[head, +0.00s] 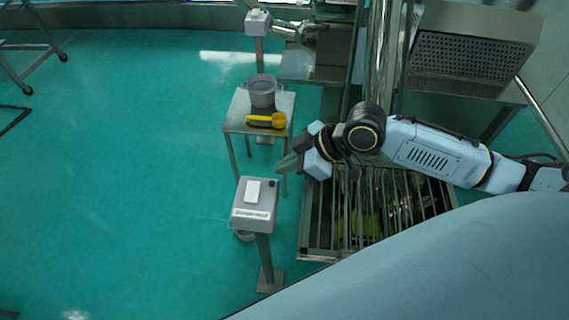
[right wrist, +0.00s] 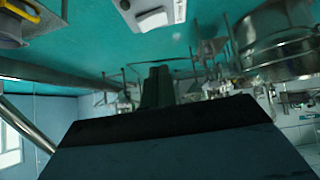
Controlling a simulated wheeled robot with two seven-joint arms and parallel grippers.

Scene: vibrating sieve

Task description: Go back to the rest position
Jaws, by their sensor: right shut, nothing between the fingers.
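My right arm comes in from the right in the head view. Its gripper (head: 288,164) is shut and empty, pointing left in the air between a small metal table and a grey control box. Its shut fingers also show in the right wrist view (right wrist: 157,86). My left gripper is not in view.
The small table (head: 238,118) holds a grey pot (head: 262,91) and a yellow scoop-like tool (head: 266,121). The control box (head: 255,203) stands on a post just below my gripper. A barred metal grate (head: 309,232) lies under my arm.

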